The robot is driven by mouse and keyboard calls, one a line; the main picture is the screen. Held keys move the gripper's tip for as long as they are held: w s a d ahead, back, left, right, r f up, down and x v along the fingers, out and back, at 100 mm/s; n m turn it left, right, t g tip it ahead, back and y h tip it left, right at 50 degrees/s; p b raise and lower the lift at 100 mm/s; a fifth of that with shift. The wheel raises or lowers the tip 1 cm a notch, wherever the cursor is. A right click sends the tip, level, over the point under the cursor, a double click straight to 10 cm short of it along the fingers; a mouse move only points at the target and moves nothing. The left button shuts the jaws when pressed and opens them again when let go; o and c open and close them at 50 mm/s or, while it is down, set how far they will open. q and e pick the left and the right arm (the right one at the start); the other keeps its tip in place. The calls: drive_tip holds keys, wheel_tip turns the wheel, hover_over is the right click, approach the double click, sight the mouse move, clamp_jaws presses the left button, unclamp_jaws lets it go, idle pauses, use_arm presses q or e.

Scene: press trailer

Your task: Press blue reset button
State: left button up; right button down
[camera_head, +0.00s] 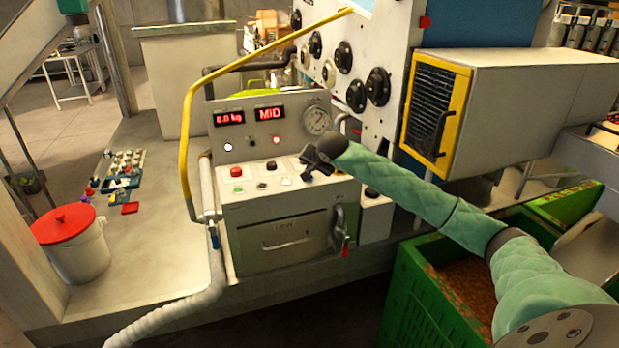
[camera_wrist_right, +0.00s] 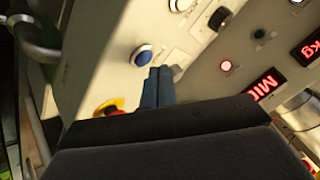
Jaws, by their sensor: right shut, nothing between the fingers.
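In the right wrist view the blue button (camera_wrist_right: 142,56) is a round cap in a pale ring on the grey panel. My right gripper (camera_wrist_right: 160,69) is shut and empty, with its fingertips just beside the blue button, on its right in that view. I cannot tell whether they touch the panel. In the head view my right gripper (camera_head: 308,171) is over the right part of the control panel's sloping face, and the blue button is hidden there. My left gripper is not in view.
A red-and-yellow button (camera_wrist_right: 108,107) is close to the fingers in the wrist view. The panel also bears a red button (camera_head: 236,171), red displays (camera_head: 269,113) and a gauge (camera_head: 317,120). A yellow rail (camera_head: 186,140) rises at the panel's left. A green crate (camera_head: 412,290) stands at right.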

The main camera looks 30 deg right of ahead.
idle(0.7)
drive_tip(key=shift+f+b, duration=0.4)
drive_tip(key=shift+b, duration=0.35)
drive_tip(key=shift+f+b, duration=0.4)
drive_tip(key=shift+b, duration=0.1)
idle(0.8)
drive_tip(key=shift+r, duration=0.8)
